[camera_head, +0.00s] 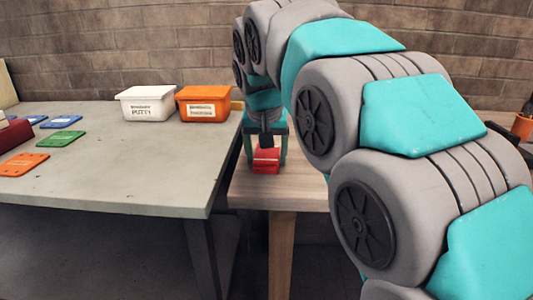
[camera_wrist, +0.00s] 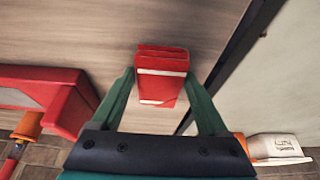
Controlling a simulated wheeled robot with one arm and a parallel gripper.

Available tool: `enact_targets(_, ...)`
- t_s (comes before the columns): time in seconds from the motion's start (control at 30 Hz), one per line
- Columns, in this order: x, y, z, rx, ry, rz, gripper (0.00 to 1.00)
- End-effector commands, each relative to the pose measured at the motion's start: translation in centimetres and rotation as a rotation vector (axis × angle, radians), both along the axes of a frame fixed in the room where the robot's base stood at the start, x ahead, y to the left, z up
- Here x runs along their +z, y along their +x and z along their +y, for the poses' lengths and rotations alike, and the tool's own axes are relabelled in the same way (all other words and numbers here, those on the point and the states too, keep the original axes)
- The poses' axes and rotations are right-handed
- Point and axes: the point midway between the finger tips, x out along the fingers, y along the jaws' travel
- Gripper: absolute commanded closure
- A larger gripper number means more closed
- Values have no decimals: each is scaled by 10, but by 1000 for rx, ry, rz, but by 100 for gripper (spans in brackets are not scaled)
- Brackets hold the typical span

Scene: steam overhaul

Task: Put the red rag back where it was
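The red rag (camera_head: 266,161) is a folded red bundle at the left end of the wooden table (camera_head: 309,190). In the wrist view the rag (camera_wrist: 162,72) shows pale stripes and lies between my two fingertips. My gripper (camera_head: 266,150) points down over the table with one finger on each side of the rag. In the wrist view the fingertips (camera_wrist: 161,74) are very close to its sides. I cannot tell whether they press on it, or whether the rag rests on the wood.
A grey table (camera_head: 125,160) adjoins on the left, holding a white bin (camera_head: 148,103), an orange bin (camera_head: 203,104) and coloured plates (camera_head: 60,138). A red box (camera_wrist: 45,92) is close to my gripper in the wrist view. My arm hides much of the wooden table.

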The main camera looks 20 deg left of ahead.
Motion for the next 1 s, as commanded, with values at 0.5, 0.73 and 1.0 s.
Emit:
enact_targets(0.5,6,0,0,0,0,-1,0)
enact_targets(0.73,31,-10,-2,-1,2,-4,0)
enact_targets(1.0,70,-26,-6,0,0,-2,0)
